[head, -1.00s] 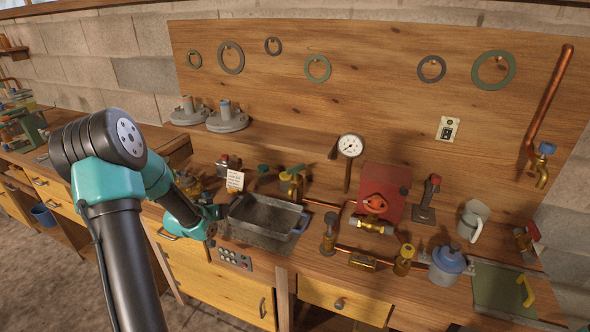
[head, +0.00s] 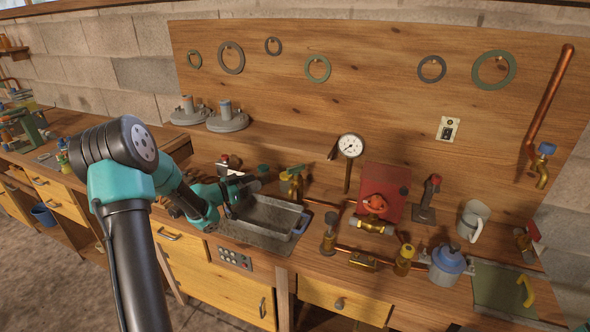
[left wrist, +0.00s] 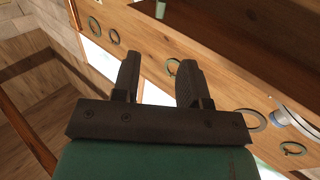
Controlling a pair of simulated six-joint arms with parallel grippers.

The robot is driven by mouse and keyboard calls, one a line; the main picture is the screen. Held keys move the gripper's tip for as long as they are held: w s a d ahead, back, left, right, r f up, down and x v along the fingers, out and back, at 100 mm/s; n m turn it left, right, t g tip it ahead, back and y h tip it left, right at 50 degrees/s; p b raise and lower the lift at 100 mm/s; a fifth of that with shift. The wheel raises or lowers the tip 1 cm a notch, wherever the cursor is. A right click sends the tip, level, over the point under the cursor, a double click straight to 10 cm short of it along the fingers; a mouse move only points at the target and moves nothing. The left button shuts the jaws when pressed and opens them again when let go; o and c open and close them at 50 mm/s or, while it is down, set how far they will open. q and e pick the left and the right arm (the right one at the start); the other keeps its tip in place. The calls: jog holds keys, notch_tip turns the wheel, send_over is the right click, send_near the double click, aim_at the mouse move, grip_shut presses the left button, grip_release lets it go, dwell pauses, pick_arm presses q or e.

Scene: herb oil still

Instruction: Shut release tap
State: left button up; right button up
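No tap is labelled, so I cannot tell which one is the release tap. A brass tap with a green handle (head: 293,178) stands behind the grey metal basin (head: 292,215). A blue-handled tap (head: 544,160) hangs from a copper pipe on the right. My right gripper is out of view.
Brass fittings (head: 403,260), a blue-lidded pot (head: 447,265) and a white jug (head: 473,221) crowd the right side. A button panel (head: 235,258) is on the bench's front. Rings hang on the wooden backboard (head: 380,75).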

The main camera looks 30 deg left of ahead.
aim_at(295, 166)
pick_arm(q)
jog(key=x, duration=1.7)
jog(key=shift+w+r, duration=0.1)
jog(key=shift+w, duration=0.1)
jog(key=shift+c, duration=0.2)
grip_shut()
